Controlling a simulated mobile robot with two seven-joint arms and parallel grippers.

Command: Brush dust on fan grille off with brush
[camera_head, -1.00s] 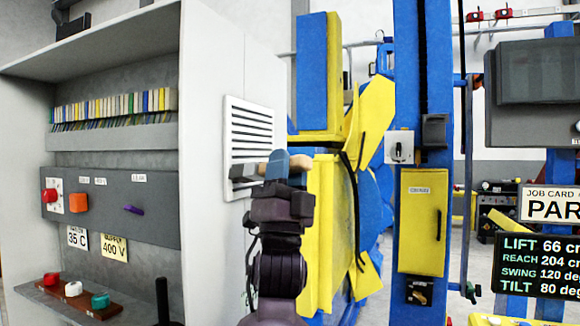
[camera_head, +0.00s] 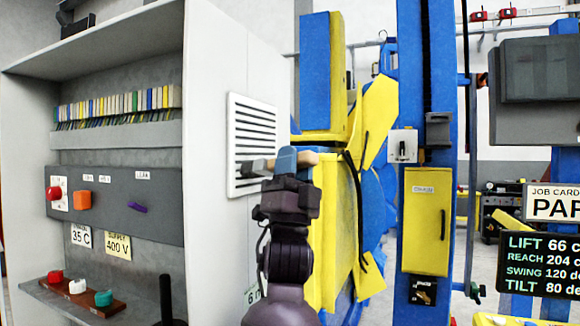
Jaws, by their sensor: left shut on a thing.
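The fan grille (camera_head: 252,125) is a white louvred panel on the side of the grey cabinet, left of the picture's middle. My left gripper (camera_head: 286,172) is in front of the grille's lower right corner, shut on the brush (camera_head: 305,158). The brush has a light wooden handle end that sticks out to the right of the fingers. Its dark bristle head (camera_head: 256,167) points left over the lower part of the grille. I cannot tell whether the bristles touch the slats. Dust cannot be made out clearly. My right gripper is not in view.
The open cabinet (camera_head: 230,60) holds a control panel (camera_head: 110,195) with knobs, and a shelf with coloured buttons (camera_head: 85,297). The yellow and blue positioner (camera_head: 335,225) stands close to the right of my left gripper. A blue column (camera_head: 425,120) stands further right.

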